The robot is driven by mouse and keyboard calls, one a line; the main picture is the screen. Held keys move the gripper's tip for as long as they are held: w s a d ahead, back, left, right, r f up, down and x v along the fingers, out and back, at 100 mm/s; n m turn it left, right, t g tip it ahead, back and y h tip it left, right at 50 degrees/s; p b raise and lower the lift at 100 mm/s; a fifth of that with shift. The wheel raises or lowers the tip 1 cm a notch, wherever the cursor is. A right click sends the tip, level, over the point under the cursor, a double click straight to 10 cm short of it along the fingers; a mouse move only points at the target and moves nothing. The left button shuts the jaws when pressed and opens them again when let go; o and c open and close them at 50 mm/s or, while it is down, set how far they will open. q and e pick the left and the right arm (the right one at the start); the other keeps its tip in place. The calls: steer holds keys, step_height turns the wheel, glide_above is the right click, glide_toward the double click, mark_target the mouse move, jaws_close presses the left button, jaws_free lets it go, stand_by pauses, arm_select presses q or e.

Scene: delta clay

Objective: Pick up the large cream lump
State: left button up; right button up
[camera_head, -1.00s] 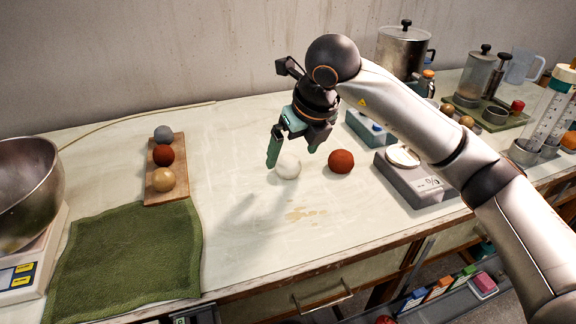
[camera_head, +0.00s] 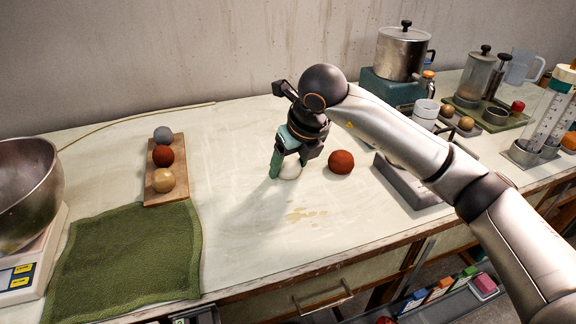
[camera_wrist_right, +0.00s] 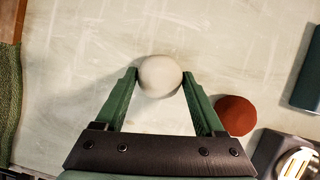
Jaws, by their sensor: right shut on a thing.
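The large cream lump (camera_head: 290,170) is a pale round ball on the light worktop. My right gripper (camera_head: 284,169) is lowered around it from above, and its upper part is hidden by the gripper in the head view. In the right wrist view the cream lump (camera_wrist_right: 160,75) sits between the tips of the two green fingers of my right gripper (camera_wrist_right: 160,82), which is shut on it. I cannot tell whether the lump is clear of the worktop. My left gripper is not in view.
A red-brown lump (camera_head: 341,162) lies just right of the cream one. A wooden board (camera_head: 180,192) with three lumps and a green cloth (camera_head: 130,250) lie to the left. A grey scale (camera_head: 410,190) stands to the right, partly behind my arm. The worktop between board and gripper is clear.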

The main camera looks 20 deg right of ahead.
steer(key=c, duration=0.7)
steer(key=shift+c, duration=0.3)
